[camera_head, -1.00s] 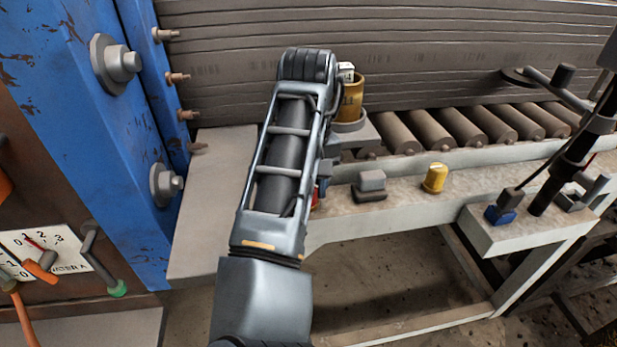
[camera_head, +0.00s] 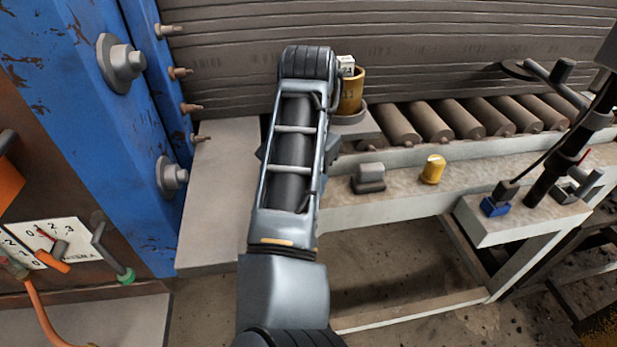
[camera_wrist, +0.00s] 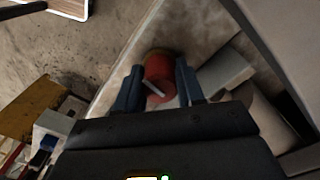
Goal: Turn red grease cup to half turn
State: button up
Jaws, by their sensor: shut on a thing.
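The red grease cup (camera_wrist: 160,75) shows in the wrist view, with a pale bar-like mark on its face. My gripper (camera_wrist: 160,88) is shut on it, one dark finger on each side. In the head view my arm hides the red cup and the gripper. A yellow cup (camera_head: 433,169) with a pale mark on top stands on the ledge to the right.
A grey block-like part (camera_head: 369,178) sits on the ledge (camera_head: 400,187) between my arm and the yellow cup. A brass cylinder (camera_head: 352,92) stands behind, near the rollers (camera_head: 430,122). A blue machine frame (camera_head: 95,130) rises at the left.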

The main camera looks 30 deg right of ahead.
jog(key=m, duration=0.4)
jog(key=shift+m, duration=0.3)
jog(key=m, duration=0.3)
jog(key=shift+m+b, duration=0.3)
jog(key=shift+b, duration=0.05)
jog(key=m+b, duration=0.1)
jog(key=m, duration=0.3)
jog(key=shift+w, duration=0.1)
jog(key=shift+m+b, duration=0.65)
jog(key=shift+m, duration=1.45)
jog(key=o, duration=0.8)
jog(key=shift+c, duration=0.2)
jog(key=shift+r, duration=0.1)
